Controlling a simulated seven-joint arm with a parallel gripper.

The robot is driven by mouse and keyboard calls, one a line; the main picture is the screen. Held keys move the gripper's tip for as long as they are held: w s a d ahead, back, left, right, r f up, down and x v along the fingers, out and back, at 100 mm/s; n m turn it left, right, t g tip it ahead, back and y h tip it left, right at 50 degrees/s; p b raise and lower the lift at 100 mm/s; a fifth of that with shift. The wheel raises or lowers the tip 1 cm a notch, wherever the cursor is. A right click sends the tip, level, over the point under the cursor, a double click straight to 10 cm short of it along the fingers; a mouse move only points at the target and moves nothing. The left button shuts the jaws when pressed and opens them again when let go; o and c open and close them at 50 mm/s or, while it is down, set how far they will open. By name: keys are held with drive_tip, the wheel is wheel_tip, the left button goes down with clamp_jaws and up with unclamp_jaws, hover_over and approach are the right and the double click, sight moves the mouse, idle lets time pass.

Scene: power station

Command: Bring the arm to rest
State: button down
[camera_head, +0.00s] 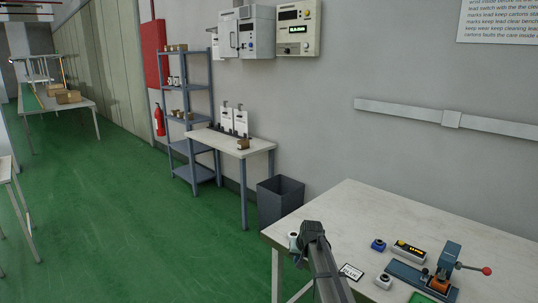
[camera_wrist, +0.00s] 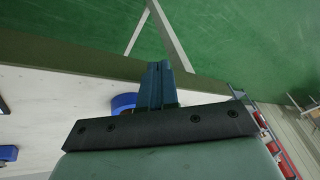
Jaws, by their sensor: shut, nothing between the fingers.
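My arm (camera_head: 325,265) reaches up from the bottom of the head view over the left part of the white workbench (camera_head: 350,205). Its dark end is near the bench's left edge. In the wrist view my gripper (camera_wrist: 158,66) shows as two dark blue-grey fingers pressed together, with nothing between them. The fingers point towards the bench edge, with green floor beyond. A blue round object (camera_wrist: 123,102) shows just left of the fingers and is partly hidden by them. How high the gripper is above the bench is hard to tell.
On the bench are a lever press (camera_head: 447,264) with a red knob, a display box (camera_head: 409,252), a blue button box (camera_head: 378,245) and a "BLUE" label (camera_head: 351,272). A grey bin (camera_head: 280,198) stands behind the bench. Green floor to the left is mostly open.

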drive_tip(key=s+d+f+g, duration=0.2)
drive_tip(key=s+f+g, duration=0.3)
drive_tip(key=s+f, duration=2.2)
drive_tip(key=s+d+f+g, duration=0.1)
drive_tip(key=s+f+g, duration=0.1)
drive_tip(key=s, duration=0.9)
drive_tip(key=s+d+f+g+h, duration=0.1)
drive_tip(key=s+f+g, duration=0.1)
drive_tip(key=s, duration=0.9)
drive_tip(key=s+d+f+n+g, duration=0.1)
drive_tip(key=s+f, duration=0.3)
drive_tip(key=s, duration=0.7)
drive_tip(key=shift+s+d+f+g+h, duration=0.3)
drive_tip(key=shift+d+g+h, duration=0.1)
drive_tip(key=shift+d+g, duration=0.1)
